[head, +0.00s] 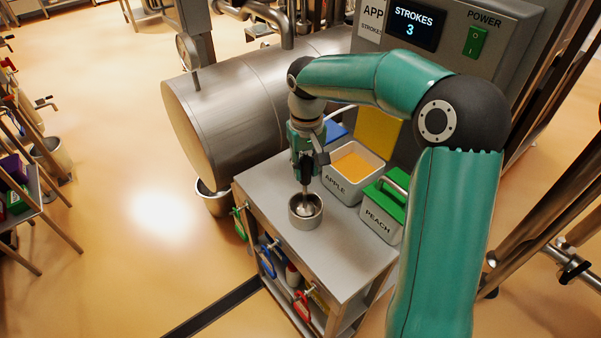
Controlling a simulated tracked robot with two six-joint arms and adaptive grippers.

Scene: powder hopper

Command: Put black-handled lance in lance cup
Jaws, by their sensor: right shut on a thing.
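My right gripper (306,150) is above the steel table, pointing down, shut on a lance. The lance's metal shaft (306,190) runs down from the jaws, upright. Its lower end is inside the round metal lance cup (306,218) on the table's left part; whether it touches the bottom cannot be told. The gripper hides most of the lance's handle, so its colour is hard to make out. My left gripper is not in view.
An open bin labelled APPLE (344,190) with orange powder and a green-lidded PEACH bin (381,226) stand right of the cup. A large steel drum (240,105) lies behind left. The table (340,262) is clear in front. The display reads STROKES 3 (412,28).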

